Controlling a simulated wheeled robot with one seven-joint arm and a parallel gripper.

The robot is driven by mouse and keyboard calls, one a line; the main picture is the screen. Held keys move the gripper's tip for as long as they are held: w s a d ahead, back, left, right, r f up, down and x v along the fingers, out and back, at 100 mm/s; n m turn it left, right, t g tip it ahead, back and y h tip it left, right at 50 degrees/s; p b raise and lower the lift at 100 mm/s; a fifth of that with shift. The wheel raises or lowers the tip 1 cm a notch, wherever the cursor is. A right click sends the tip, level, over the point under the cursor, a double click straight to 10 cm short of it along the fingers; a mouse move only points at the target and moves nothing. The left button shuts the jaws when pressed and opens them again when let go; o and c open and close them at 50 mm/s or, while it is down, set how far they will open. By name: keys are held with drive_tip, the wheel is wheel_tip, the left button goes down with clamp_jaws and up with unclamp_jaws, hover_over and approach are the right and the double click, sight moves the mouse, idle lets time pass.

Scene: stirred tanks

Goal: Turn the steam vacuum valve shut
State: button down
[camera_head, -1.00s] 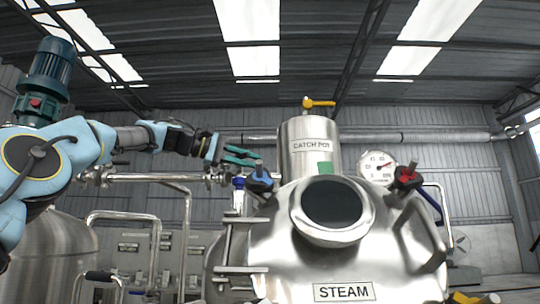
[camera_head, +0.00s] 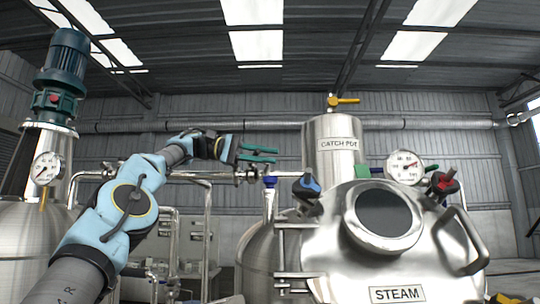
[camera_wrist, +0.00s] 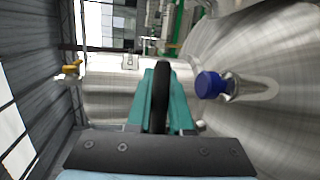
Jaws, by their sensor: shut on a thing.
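My gripper (camera_head: 268,155) has teal fingers and hangs left of the catch pot, above the blue cap. In the wrist view, a thin black part (camera_wrist: 161,95) fills the gap between the fingers (camera_wrist: 162,75), and they are shut on it. I cannot tell what it belongs to. The vessel marked STEAM (camera_head: 340,225) carries a blue-and-black valve handle (camera_head: 307,187), a red-and-black one (camera_head: 443,184) and, on the catch pot, a yellow lever (camera_head: 344,100). No label shows which one is the vacuum valve. In the head view the fingertips look apart from the blue handle.
The catch pot (camera_head: 335,150) and pressure gauge (camera_head: 404,167) stand on the vessel. A blue cap (camera_wrist: 210,85) is close right of my fingers in the wrist view. Pipes (camera_head: 205,178) run behind my arm. Another tank with a gauge (camera_head: 47,168) is at left.

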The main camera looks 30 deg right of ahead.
idle(0.3)
drive_tip(key=c, duration=1.1)
unclamp_jaws()
